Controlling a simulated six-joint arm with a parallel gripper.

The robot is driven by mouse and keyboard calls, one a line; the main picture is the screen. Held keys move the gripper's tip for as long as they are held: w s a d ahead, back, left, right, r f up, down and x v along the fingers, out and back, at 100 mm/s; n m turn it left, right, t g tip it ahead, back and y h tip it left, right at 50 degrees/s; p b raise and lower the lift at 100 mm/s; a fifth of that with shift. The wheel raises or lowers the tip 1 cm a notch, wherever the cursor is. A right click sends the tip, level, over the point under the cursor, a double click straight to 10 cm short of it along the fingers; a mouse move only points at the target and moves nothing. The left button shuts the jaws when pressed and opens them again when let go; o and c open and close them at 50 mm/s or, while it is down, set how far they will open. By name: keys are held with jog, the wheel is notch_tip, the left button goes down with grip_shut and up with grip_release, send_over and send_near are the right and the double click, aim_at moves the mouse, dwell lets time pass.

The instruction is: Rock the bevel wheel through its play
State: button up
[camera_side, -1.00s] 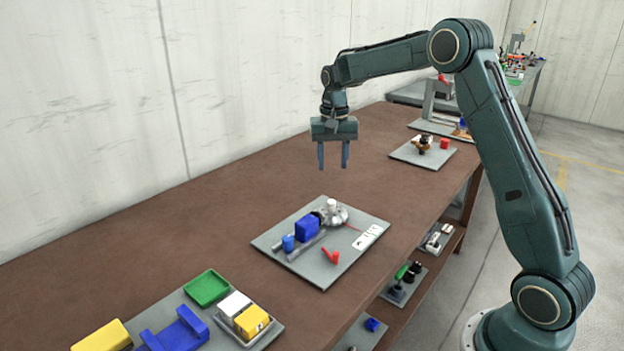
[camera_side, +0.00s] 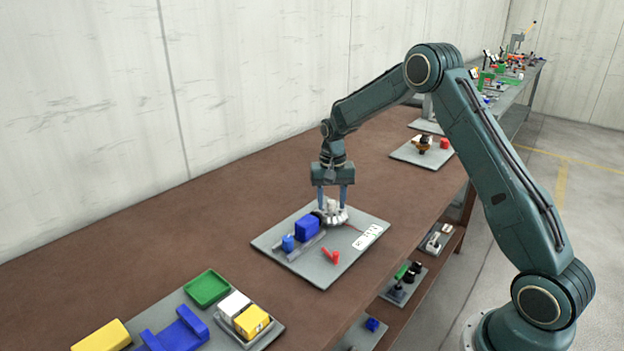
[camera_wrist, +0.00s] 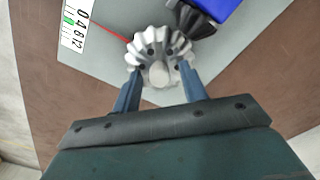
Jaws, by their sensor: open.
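The bevel wheel (camera_wrist: 157,55) is a silvery toothed wheel with dark holes and a pale round hub (camera_wrist: 158,75). In the side view the wheel (camera_side: 331,217) lies on a grey plate (camera_side: 285,268), partly hidden by my gripper. A dark pinion (camera_wrist: 190,20) on a blue block (camera_side: 306,227) sits beside the wheel, apparently meshing with its teeth. A red pointer (camera_wrist: 110,30) runs from the wheel toward a white scale (camera_wrist: 76,33) numbered 0, 4, 8, 12. My gripper (camera_wrist: 158,90) is open, with its fingers either side of the hub; contact cannot be told.
A smaller blue piece (camera_side: 288,243) and a red piece (camera_side: 331,256) sit on the same plate. A green tray (camera_side: 206,288), yellow blocks and a blue holder (camera_side: 176,332) stand at front left. Another plate with a red cube (camera_side: 444,143) is behind. Brown tabletop lies clear between.

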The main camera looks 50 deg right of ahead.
jog(key=shift+f, duration=0.1)
jog(key=shift+c, duration=0.4)
grip_shut()
jog(key=shift+n, duration=0.8)
jog(key=shift+o, duration=0.4)
grip_release()
